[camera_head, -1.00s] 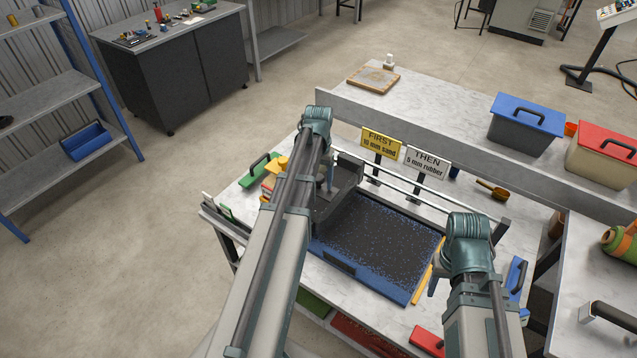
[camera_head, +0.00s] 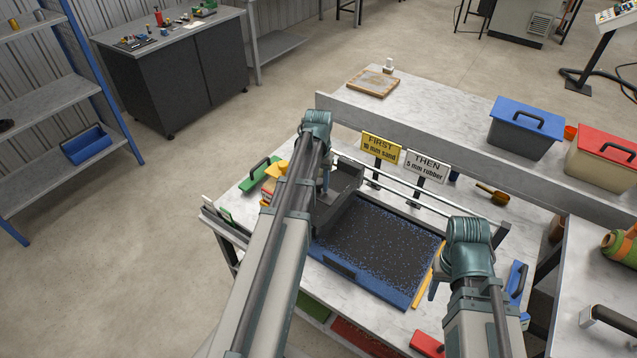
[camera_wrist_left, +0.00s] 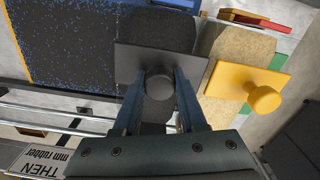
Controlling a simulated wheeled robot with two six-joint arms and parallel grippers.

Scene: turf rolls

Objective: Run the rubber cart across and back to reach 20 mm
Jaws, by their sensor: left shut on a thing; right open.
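The dark cart (camera_head: 345,182) stands at the left end of the blue-rimmed tray (camera_head: 395,298), below the rails. The tray holds a black layer with blue flecks (camera_head: 375,245). My left gripper (camera_head: 325,186) is over the cart. In the left wrist view my left gripper (camera_wrist_left: 160,85) is shut on the round dark knob of a dark plate (camera_wrist_left: 130,62); its arm hides part of the cart in the head view. My right gripper (camera_head: 436,291) is open and empty near the tray's right edge. The layer's depth cannot be read.
A yellow sign (camera_head: 381,149) reads FIRST 10 mm sand, and a white sign (camera_head: 427,166) reads THEN 5 mm rubber. A yellow plate with a knob (camera_wrist_left: 262,98) stands beside the dark one. A yellow strip (camera_head: 424,288) lies along the tray's right side. A red-topped tool (camera_head: 428,343) lies in front.

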